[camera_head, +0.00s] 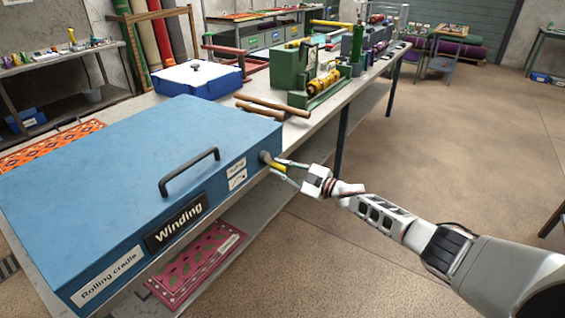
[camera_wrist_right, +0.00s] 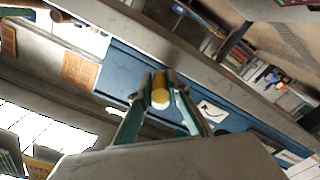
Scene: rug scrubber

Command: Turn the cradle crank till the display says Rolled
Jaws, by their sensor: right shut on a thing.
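The blue rolling cradle (camera_head: 120,170) sits on the bench at the left, with its lid down and a dark handle (camera_head: 188,172) on its front. Its display (camera_head: 176,221) reads "Winding". A label (camera_head: 112,276) reads "Rolling cradle". The crank with a yellow grip (camera_head: 274,167) sticks out of the cradle's right end. My right gripper (camera_head: 282,169) is shut on the crank's yellow grip. In the right wrist view the round yellow grip end (camera_wrist_right: 160,97) sits between the two fingers, with the blue cradle side behind it. My left gripper is not in view.
A blue-and-white box (camera_head: 197,78), brown rollers (camera_head: 262,105) and a green machine (camera_head: 310,80) stand farther along the bench. A pink patterned rug (camera_head: 195,265) lies on the lower shelf. The floor (camera_head: 440,140) to the right is open.

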